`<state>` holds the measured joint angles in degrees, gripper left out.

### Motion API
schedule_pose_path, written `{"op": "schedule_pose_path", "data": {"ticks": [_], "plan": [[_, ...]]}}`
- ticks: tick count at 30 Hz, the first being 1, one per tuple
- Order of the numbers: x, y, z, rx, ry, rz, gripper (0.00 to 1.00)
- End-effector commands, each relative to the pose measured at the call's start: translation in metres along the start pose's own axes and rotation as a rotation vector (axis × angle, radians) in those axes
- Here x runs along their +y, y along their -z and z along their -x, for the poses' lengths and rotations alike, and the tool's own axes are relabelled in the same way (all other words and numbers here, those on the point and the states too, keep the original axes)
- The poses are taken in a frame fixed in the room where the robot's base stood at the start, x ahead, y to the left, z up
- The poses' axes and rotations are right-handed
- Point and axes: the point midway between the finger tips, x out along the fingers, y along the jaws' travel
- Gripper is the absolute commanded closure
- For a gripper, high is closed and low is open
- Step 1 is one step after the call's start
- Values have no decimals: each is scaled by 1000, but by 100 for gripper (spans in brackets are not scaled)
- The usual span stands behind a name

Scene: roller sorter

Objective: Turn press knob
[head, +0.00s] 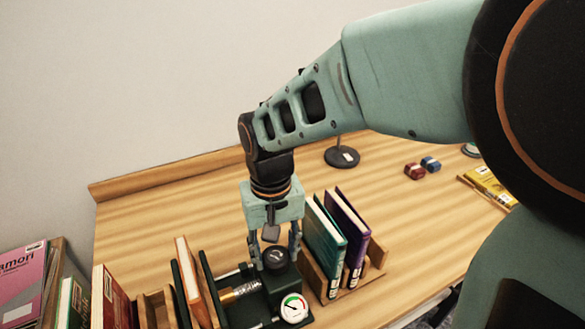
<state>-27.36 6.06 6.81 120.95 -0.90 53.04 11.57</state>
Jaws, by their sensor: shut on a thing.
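A dark green press (258,299) stands on the wooden table near the front, with a white dial gauge (293,308) on its front right and a brass-coloured cylinder (238,294) at its left. Its black round knob (275,257) is on top. My gripper (275,254) points straight down over the press, with one finger on each side of the knob. It is shut on the knob. The knob's lower part and the contact of the far finger are partly hidden.
Teal and purple books (323,237) stand in a wooden rack (377,257) close to the gripper's right. Upright books (190,275) crowd the left. A round black stand (342,157), small red and blue items (414,171) and a yellow box (490,184) lie farther back. The table's middle is clear.

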Motion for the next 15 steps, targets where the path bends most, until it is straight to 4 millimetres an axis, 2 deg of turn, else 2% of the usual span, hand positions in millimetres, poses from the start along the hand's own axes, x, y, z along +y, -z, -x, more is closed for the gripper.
{"op": "schedule_pose_path", "data": {"ticks": [6,15], "plan": [[0,0,0,0,0,-122,84],[0,0,0,0,0,-197,84]]}}
